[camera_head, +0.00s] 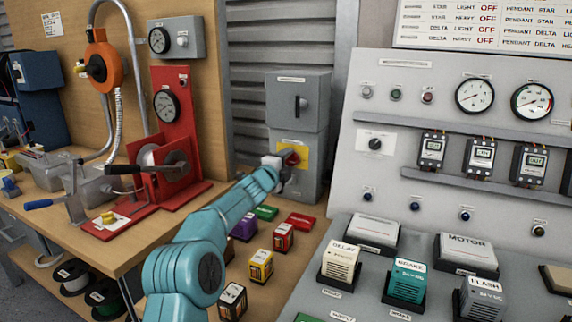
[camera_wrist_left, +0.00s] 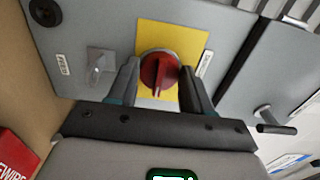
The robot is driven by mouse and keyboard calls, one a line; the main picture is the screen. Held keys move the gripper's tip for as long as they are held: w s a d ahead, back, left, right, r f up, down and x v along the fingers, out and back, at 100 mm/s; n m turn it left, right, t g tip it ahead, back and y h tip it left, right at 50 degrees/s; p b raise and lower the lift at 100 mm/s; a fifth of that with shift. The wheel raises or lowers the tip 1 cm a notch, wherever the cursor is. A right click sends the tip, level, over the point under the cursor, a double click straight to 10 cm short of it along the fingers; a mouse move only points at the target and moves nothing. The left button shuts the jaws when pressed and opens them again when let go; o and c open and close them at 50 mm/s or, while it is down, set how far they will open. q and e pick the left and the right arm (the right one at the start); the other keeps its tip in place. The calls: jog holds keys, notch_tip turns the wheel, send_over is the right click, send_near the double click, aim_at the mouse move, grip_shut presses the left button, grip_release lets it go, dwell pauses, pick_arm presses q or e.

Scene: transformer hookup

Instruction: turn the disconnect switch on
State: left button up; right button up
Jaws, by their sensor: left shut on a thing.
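The disconnect switch is a red rotary knob (camera_head: 291,156) on a yellow plate (camera_head: 302,154), on the front of a grey box (camera_head: 297,178) against the back wall. In the left wrist view the knob (camera_wrist_left: 158,72) sits between the fingers of my left gripper (camera_wrist_left: 162,84), with the yellow plate (camera_wrist_left: 173,37) behind it. My left gripper (camera_head: 284,164) is shut on the knob. The knob's raised bar runs roughly up and down in the wrist view. In the head view the gripper partly hides the knob. My right gripper is not in view.
A grey box with a slot handle (camera_head: 297,100) is above the switch. A small grey lever (camera_wrist_left: 100,66) is beside the knob. The red stand (camera_head: 175,125) is left; the control panel (camera_head: 460,130) is right.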

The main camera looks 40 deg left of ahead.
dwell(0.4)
pick_arm(q)
jog(key=o, duration=1)
jog(key=shift+s+f, duration=0.1)
jog(key=b+v, duration=0.7)
jog(key=v, duration=0.9)
jog(key=shift+s, duration=0.1)
jog(key=shift+s, duration=0.1)
